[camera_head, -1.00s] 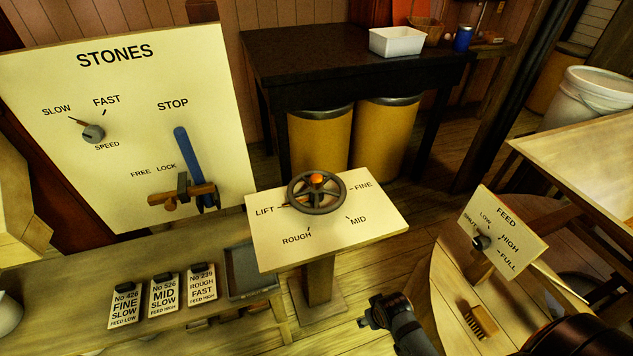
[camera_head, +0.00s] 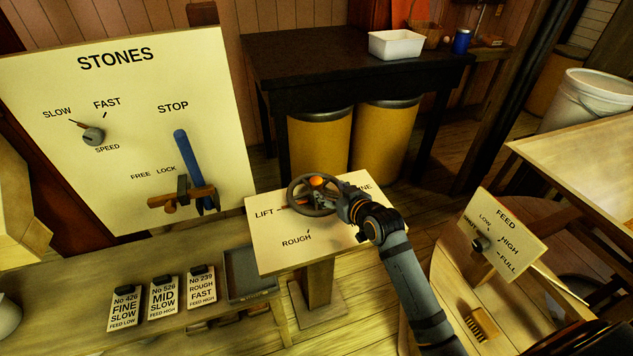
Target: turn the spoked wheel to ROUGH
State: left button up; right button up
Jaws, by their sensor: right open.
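FINE is partly covered and MID is hidden by my right arm. A small orange mark on the wheel's left side lies by the LIFT line. My right gripper (camera_head: 343,203) is open at the wheel's right rim. I cannot tell whether it touches the rim. My left gripper is not in view.
The STONES board (camera_head: 130,75) with a blue lever (camera_head: 183,155) stands at the left. Several tags lie on the bench below it. A FEED panel (camera_head: 500,245) and a brush (camera_head: 480,323) are at the right. A black table (camera_head: 330,55) stands behind.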

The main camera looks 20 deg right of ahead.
aim_at(318, 182)
jog(key=x, duration=1)
jog(key=shift+f, duration=0.15)
grip_shut()
